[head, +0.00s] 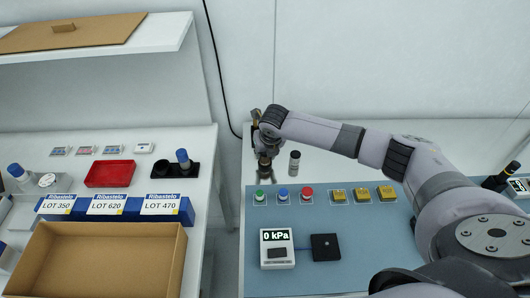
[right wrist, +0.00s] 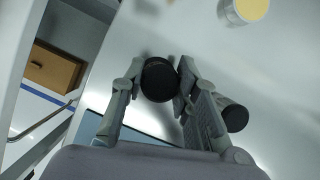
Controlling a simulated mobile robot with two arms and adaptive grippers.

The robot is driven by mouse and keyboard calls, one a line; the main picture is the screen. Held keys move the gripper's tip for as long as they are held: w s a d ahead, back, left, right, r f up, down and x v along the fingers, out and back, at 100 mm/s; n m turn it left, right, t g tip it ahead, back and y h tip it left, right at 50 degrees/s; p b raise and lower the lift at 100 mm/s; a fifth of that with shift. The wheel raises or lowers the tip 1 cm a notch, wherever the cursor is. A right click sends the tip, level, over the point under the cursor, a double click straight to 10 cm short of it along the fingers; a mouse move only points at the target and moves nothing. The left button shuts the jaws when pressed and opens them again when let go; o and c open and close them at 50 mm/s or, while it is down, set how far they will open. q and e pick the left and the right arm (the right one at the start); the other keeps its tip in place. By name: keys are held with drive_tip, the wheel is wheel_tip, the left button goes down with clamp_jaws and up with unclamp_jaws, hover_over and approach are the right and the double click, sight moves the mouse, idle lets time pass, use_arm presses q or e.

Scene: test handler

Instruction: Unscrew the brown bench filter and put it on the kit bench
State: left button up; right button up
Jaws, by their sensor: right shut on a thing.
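My right gripper (head: 266,162) reaches down over the back left part of the bench with the blue mat (head: 390,240). In the right wrist view its fingers (right wrist: 162,88) are shut on a dark, round-topped thing (right wrist: 158,80). I take this for the bench filter, but its brown colour does not show clearly. Its lower part is hidden, so I cannot tell whether it is still seated. A dark cylinder with a pale band (head: 294,162) stands just to the right of the gripper. My left gripper is out of view.
Green, blue and red capped pieces (head: 283,196) and several yellow pieces (head: 362,195) line the mat. A gauge (head: 277,248) reads 0 kPa. The left bench holds a red tray (head: 110,174), a black holder (head: 162,169), labelled blue bins (head: 188,212) and a cardboard box (head: 178,245).

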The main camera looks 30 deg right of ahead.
drive_tip(key=shift+c, duration=0.8)
drive_tip(key=o, duration=0.9)
